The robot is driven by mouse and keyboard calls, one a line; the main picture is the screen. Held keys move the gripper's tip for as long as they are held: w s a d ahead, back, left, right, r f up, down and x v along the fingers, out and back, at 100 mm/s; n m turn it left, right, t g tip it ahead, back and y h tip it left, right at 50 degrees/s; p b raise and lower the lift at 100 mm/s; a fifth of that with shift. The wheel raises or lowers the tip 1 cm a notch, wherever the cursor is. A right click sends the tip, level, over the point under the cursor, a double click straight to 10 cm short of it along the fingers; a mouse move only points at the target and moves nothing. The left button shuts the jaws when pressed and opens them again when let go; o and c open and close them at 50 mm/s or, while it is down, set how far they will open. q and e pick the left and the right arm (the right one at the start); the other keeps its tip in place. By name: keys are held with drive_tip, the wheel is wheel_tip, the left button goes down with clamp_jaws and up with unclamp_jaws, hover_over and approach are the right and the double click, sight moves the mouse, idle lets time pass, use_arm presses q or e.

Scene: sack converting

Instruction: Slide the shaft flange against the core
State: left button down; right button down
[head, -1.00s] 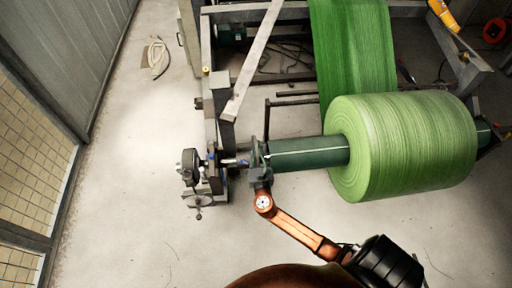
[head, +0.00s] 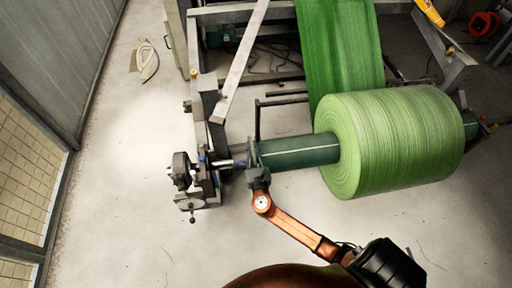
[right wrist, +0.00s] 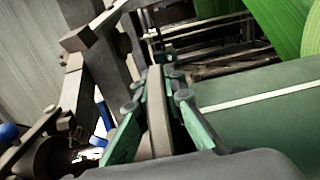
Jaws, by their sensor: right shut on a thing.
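The dark green core (head: 300,151) runs out of the left side of the large light green roll (head: 390,145). The shaft flange (head: 251,153) is an upright plate at the core's left end. A bare silver length of shaft (head: 231,164) shows to its left. My right gripper (head: 258,175) is shut on the flange's lower part. In the right wrist view the flange's plate (right wrist: 158,112) stands edge-on between my two fingers, with the core (right wrist: 265,118) close on the right. One finger hides any gap between them. My left gripper is out of view.
The machine stand with its shaft holder (head: 190,180) is left of the flange. A slanted grey bar (head: 240,60) and the green web (head: 340,55) lie behind. A coiled hose (head: 147,62) lies on the floor at far left. The floor in front is clear.

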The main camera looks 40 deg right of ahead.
sight(255, 162)
drive_tip(key=c, duration=2)
unclamp_jaws()
drive_tip(key=v, duration=1.2)
